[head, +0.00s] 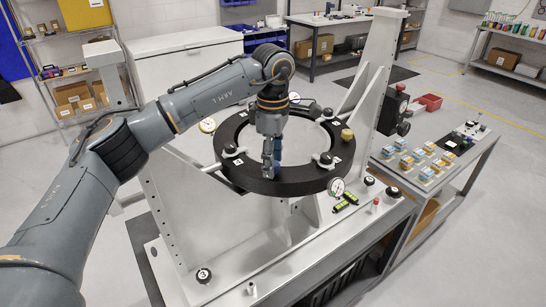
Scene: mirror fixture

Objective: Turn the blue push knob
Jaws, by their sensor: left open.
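The mirror fixture has a black ring (331,178) with a pale centre, held in a white metal frame (163,205). My left gripper (270,165) points down at the front inner edge of the ring, and it is open. A small blue part (277,147) shows right beside its fingers. I cannot tell for sure whether this is the push knob or part of the gripper, or whether the fingers touch it. My right gripper is out of view.
Round gauges stand near the ring, one at the left (208,125) and one at the front right (336,187). Green-yellow items (345,202) and black knobs lie on the base. A side table (478,150) holds several small boxes.

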